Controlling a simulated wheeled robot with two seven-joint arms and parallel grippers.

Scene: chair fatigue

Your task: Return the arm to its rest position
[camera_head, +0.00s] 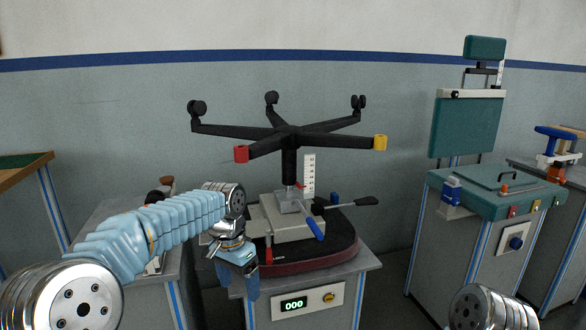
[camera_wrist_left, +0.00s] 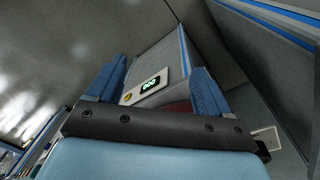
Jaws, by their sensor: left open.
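My left arm comes in from the left in the head view. Its gripper (camera_head: 238,275) hangs with its blue fingers pointing down, in front of the left front edge of the middle test stand (camera_head: 345,284). In the left wrist view my left gripper (camera_wrist_left: 150,92) shows two blue fingers spread apart, with nothing between them but the view of the stand's panel beyond. My right gripper is not in view; only a metal part of my right arm shows at the bottom right of the head view.
A black chair base (camera_head: 292,131) stands upside down on the middle stand, with red and yellow caps on two legs. The counter panel (camera_head: 308,301) reads 000. A black-handled lever (camera_head: 366,201) juts right. A green-topped machine (camera_head: 495,192) stands to the right.

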